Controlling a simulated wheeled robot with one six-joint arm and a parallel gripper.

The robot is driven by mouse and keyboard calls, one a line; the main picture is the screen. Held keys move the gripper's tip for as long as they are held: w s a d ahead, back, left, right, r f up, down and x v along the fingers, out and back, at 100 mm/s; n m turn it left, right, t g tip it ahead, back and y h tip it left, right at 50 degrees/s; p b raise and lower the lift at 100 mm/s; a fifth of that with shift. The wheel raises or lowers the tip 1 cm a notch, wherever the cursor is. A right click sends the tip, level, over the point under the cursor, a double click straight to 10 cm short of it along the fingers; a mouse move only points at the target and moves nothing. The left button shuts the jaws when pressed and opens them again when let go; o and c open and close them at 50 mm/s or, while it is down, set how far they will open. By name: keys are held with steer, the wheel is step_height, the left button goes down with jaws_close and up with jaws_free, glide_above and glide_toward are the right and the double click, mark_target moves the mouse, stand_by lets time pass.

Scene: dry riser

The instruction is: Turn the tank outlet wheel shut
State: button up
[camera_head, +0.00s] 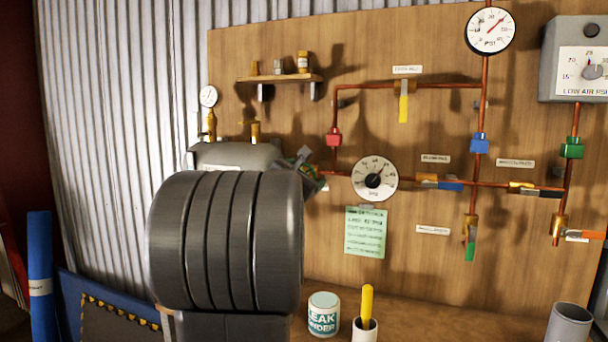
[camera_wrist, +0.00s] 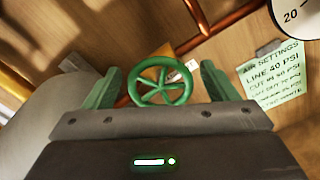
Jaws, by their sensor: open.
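The tank outlet wheel is a green spoked handwheel (camera_wrist: 160,89). In the wrist view it lies between the two green fingers of my gripper (camera_wrist: 160,88), with a gap on either side. My gripper is open and holds nothing. In the head view my gripper (camera_head: 308,170) is at the right end of the tank (camera_head: 235,155), partly behind my dark arm link. The wheel is mostly hidden there. The grey tank also shows at the left of the wrist view (camera_wrist: 40,115).
Copper pipes (camera_head: 333,110) run over the wooden board. A round dial gauge (camera_head: 374,180) and a green settings card (camera_head: 365,231) are right of my gripper. The card also shows in the wrist view (camera_wrist: 272,82). A leak finder tub (camera_head: 323,314) stands below.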

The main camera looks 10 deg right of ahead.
steer(key=c, duration=1)
steer(key=shift+o, duration=0.2)
steer(key=m+b, duration=0.2)
steer(key=b, duration=0.1)
steer(key=shift+f+b, duration=0.3)
steer(key=shift+f, duration=0.05)
steer(key=m+b, duration=0.2)
steer(key=shift+m+b, duration=0.3)
steer(key=shift+b, duration=0.05)
steer(key=shift+r+m, duration=0.25)
steer(key=shift+m, duration=0.15)
steer(key=o, duration=1)
steer(key=shift+s, duration=0.1)
steer(key=shift+c, duration=0.2)
